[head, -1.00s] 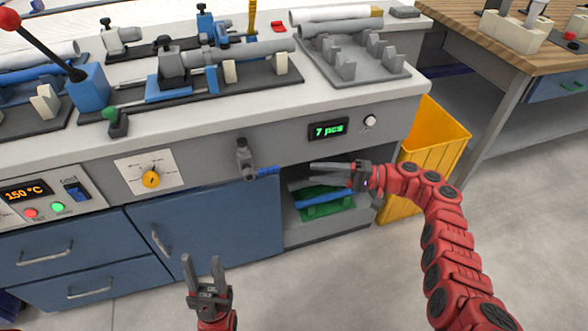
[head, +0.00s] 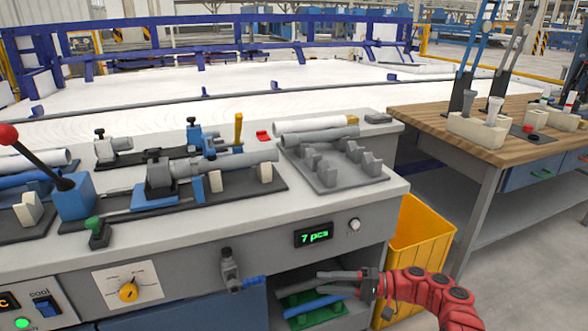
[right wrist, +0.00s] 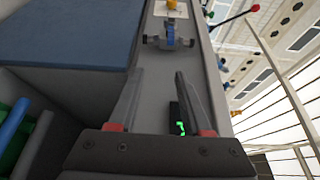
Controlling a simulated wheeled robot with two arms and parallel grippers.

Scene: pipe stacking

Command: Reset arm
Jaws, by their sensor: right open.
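My right gripper (head: 322,281) is at the front of the workbench (head: 385,197), below the counter display (head: 314,235) and before the open shelf. Its red arm comes in from the lower right. In the right wrist view the two fingers (right wrist: 157,82) stand apart with nothing between them. Past them is the grey front panel with a small valve fitting. My left gripper is outside both current views.
Grey and white pipes (head: 316,124) lie at a grey rack (head: 330,178) on the bench. A yellow bin (head: 422,238) stands right of the bench, close to my right arm. A wooden-topped table (head: 480,143) is at the right. Blue pipes lie on the shelf below.

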